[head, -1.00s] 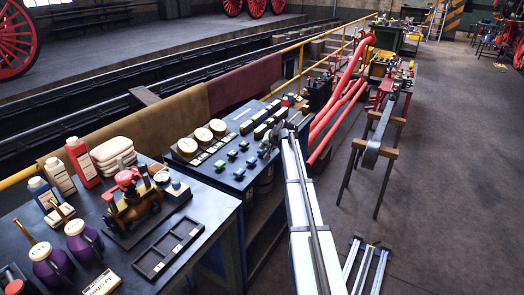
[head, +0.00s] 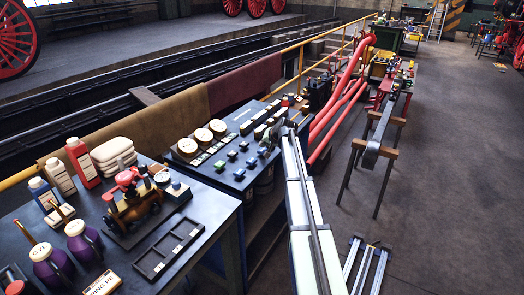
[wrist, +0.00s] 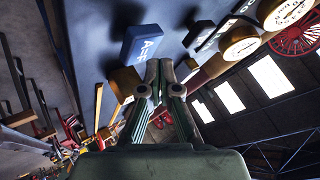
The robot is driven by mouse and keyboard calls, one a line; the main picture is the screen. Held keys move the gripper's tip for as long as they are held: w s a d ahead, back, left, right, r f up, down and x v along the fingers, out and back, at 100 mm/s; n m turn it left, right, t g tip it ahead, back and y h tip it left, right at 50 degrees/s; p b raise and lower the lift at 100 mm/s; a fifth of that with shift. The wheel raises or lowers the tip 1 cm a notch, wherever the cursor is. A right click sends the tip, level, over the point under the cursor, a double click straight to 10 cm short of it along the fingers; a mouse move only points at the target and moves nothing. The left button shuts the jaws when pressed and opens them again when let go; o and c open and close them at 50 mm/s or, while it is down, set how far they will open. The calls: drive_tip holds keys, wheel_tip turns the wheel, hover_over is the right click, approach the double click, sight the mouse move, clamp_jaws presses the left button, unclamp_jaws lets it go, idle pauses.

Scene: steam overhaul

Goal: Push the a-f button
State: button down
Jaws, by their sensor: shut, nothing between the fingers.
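A blue block button (wrist: 142,44) with white lettering starting "A-" stands on the dark panel in the wrist view. Its last letters are hard to read. My gripper (wrist: 158,78) is shut and empty, its fingertips close beside the lower right of this block. I cannot tell whether they touch it. In the head view my gripper (head: 272,142) is small, at the right side of the dark table (head: 215,172) that carries several small blue blocks. I cannot tell there which block is the lettered one.
An ochre block (wrist: 123,84) sits just below the blue block in the wrist view. White-faced gauges (head: 203,135) stand at the table's left. Red pipes (head: 345,90) run behind my arm.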

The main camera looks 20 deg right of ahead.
sight(263, 150)
drive_tip(key=shift+r+p, duration=0.9)
drive_tip(key=shift+r, duration=2.1)
drive_tip(key=s+d+f+n+h+b, duration=0.25)
drive_tip(key=s+d+f+b, duration=0.25)
drive_tip(key=s+f, duration=0.45)
drive_tip(key=s+a+f+n+g+y+p, duration=0.1)
drive_tip(key=s+a+f+g, duration=0.1)
drive_tip(key=s+a+f, duration=0.65)
drive_tip(key=s+a+f+n+g+y+p, duration=0.15)
drive_tip(key=s+a+f, duration=0.4)
drive_tip(key=f, duration=0.55)
drive_tip(key=s+a+f+g, duration=0.3)
drive_tip(key=s+a+f, duration=0.4)
drive_tip(key=f, duration=0.3)
drive_tip(key=s+a+f+g+p, duration=0.15)
drive_tip(key=s+a+f, duration=0.25)
drive_tip(key=s, duration=0.5)
drive_tip(key=s+a+f+g, duration=0.3)
drive_tip(key=s+a, duration=0.2)
drive_tip(key=s, duration=0.5)
drive_tip(key=s+a+n+g+h, duration=0.1)
drive_tip(key=s+g, duration=0.1)
drive_tip(key=s, duration=1)
drive_tip(key=s+a+g+p, duration=0.1)
drive_tip(key=s+a+g, duration=0.1)
drive_tip(key=s, duration=1)
drive_tip(key=shift+s+f+n+g+h, duration=0.3)
drive_tip(key=shift+f+n+g+h, duration=0.1)
drive_tip(key=shift+f, duration=0.05)
